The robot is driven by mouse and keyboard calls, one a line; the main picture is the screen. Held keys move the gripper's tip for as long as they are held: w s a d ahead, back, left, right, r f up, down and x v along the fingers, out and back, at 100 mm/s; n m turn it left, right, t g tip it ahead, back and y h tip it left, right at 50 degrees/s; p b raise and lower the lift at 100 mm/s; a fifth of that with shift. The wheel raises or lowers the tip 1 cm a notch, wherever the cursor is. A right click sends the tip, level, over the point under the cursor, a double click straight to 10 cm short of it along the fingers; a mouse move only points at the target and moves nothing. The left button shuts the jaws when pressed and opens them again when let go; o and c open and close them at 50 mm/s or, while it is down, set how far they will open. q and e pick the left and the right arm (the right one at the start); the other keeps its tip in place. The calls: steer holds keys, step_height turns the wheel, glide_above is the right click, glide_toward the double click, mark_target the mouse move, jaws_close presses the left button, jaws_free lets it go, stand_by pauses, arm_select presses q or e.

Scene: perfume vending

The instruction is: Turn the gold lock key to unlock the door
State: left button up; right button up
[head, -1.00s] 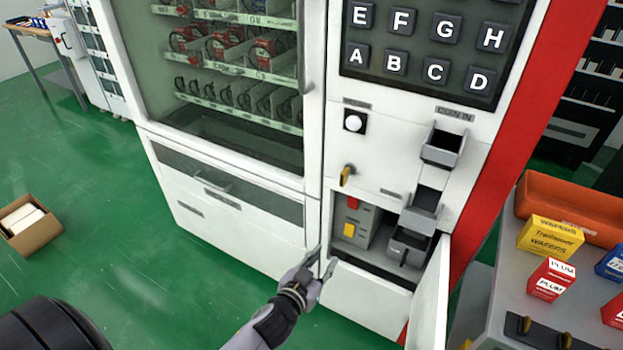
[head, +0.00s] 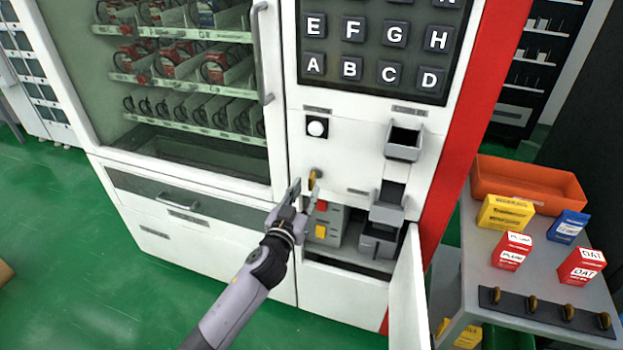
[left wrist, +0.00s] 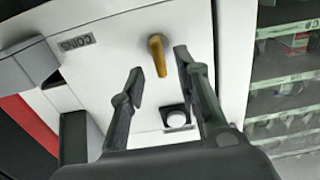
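The gold lock key (head: 314,177) sticks out of the white front panel of the vending machine, below the round white button (head: 317,128). In the left wrist view the key (left wrist: 157,55) is upright in the picture, between and a little beyond the fingertips. My left gripper (head: 305,190) is open and empty, with its fingers just in front of the key. I see no contact with it. The large glass door (head: 180,90) with a long handle (head: 263,55) is closed. My right gripper is not in view.
A small white door (head: 408,290) hangs open below, beside an open compartment with a grey box (head: 328,222). A coin slot (head: 403,142) juts out to the right. A grey cart (head: 485,260) with an orange bin (head: 530,184) and several boxes stands at the right.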

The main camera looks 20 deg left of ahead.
mark_target(310, 185)
arm_select(q)
steer(key=w, duration=0.5)
steer(key=shift+w+d, duration=0.1)
steer(key=shift+c, duration=0.4)
jaws_close()
